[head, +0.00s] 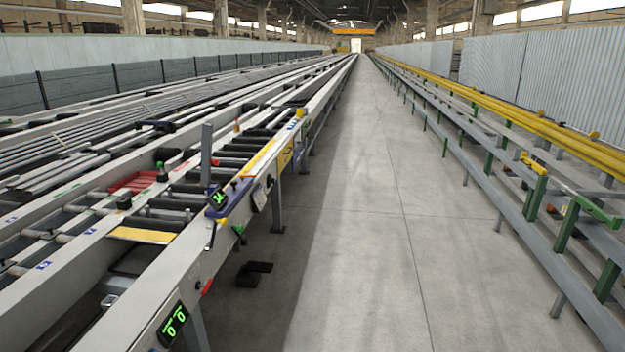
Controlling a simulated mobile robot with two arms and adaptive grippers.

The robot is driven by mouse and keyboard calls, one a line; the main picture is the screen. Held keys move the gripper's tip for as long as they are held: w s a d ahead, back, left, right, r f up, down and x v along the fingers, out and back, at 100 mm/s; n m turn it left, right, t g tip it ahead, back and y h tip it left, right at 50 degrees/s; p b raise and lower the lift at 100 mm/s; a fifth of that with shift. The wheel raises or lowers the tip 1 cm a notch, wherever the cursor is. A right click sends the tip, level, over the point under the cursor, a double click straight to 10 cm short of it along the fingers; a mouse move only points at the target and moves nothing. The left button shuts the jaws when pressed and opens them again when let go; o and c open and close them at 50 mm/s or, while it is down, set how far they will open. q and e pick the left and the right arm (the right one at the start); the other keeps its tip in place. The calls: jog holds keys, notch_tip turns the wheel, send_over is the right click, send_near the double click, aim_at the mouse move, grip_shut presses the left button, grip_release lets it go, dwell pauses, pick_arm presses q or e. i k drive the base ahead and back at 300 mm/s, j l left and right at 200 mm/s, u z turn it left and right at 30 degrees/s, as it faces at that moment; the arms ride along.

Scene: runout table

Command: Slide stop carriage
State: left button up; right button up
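What looks like the stop carriage (218,200) sits on the near rail of the runout table (165,268), in the left half of the head view. It has a blue body, a green-lit display and a tall grey upright plate (206,153). A yellow-tipped lever and a green knob (239,229) show at the rail's outer side below it. Neither of my grippers is in view, so nothing of mine is seen touching the carriage.
A second display (173,324) with green digits and a red handle (207,287) are on the table's near side. A black foot pedal (254,273) is on the floor. The grey aisle (370,220) is clear. Green-legged racks with yellow rails (520,112) line the right.

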aim_at(221, 202)
jog(key=i+u, duration=0.1)
jog(key=i, duration=0.6)
jog(key=i+l, duration=0.2)
jog(key=i, duration=0.5)
jog(key=i+l+u, duration=0.15)
jog(key=i, duration=0.5)
